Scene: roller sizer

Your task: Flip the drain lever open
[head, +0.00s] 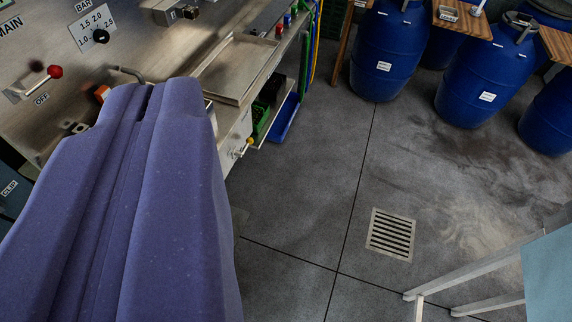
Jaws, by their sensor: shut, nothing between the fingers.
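My gripper (148,92) is the large purple shape at the lower left, pointing away over the steel bench panel. Its two sides are together with only a narrow dark slot between them, and nothing shows held. I cannot pick out a drain lever for certain. A small orange part (102,93) and a bent grey metal rod (127,73) show just beyond the gripper's tip, partly hidden by it. A small yellow fitting (242,150) is low on the bench's side, right of the gripper. No contact is visible.
A red-knobbed lever (54,72) by an OFF label and a black dial (100,36) are on the panel. A shallow metal tray (238,68) lies beyond. Blue barrels (382,50) stand at the back. A floor grate (391,234) and a pale frame (480,268) are right; mid-floor is clear.

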